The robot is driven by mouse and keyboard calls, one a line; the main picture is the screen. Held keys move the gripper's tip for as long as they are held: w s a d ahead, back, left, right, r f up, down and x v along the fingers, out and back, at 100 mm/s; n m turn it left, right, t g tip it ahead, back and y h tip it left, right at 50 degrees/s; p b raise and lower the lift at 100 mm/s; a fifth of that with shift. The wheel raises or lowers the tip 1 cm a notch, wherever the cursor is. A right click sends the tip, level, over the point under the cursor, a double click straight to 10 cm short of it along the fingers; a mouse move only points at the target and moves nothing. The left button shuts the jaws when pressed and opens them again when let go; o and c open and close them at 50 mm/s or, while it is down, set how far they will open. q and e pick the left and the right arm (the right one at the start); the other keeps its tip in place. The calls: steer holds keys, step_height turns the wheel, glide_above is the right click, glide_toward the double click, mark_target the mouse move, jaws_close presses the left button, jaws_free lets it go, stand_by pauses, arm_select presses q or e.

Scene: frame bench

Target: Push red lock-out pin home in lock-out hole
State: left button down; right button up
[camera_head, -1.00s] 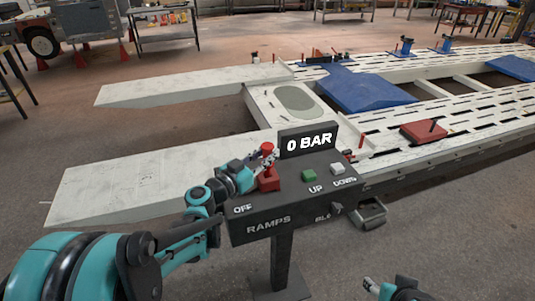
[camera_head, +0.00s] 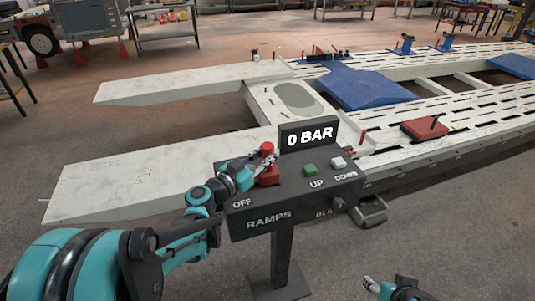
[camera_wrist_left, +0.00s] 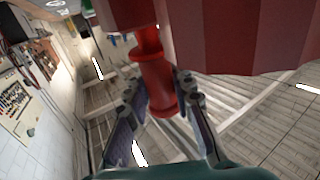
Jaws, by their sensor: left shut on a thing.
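The red lock-out pin (camera_head: 267,148) stands at the red block (camera_head: 269,178) on top of the dark RAMPS console (camera_head: 255,220). My left gripper (camera_head: 259,162) reaches in from the left beside the pin and is shut on it. In the left wrist view the pin (camera_wrist_left: 158,82) lies between the two fingers of my left gripper (camera_wrist_left: 157,94), with a large red ribbed surface (camera_wrist_left: 240,30) close by. The lock-out hole is hidden, so I cannot tell how deep the pin sits. My right gripper (camera_head: 385,289) shows only partly at the bottom edge.
The console carries a 0 BAR display (camera_head: 310,136), a green UP button (camera_head: 310,170) and a white DOWN button (camera_head: 338,163). A pedal (camera_head: 369,211) is at the lower right. The white ramp (camera_head: 150,170) and frame bench lie behind.

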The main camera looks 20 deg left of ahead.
arm_select(q)
steer(key=shift+f+b, duration=0.75)
steer(key=shift+f, duration=0.15)
steer(key=c, duration=1.2)
jaws_free()
steer(key=shift+r, duration=0.1)
steer(key=shift+s, duration=0.1)
steer(key=v, duration=1.1)
steer(key=shift+s+a, duration=0.2)
steer(key=shift+s, duration=0.15)
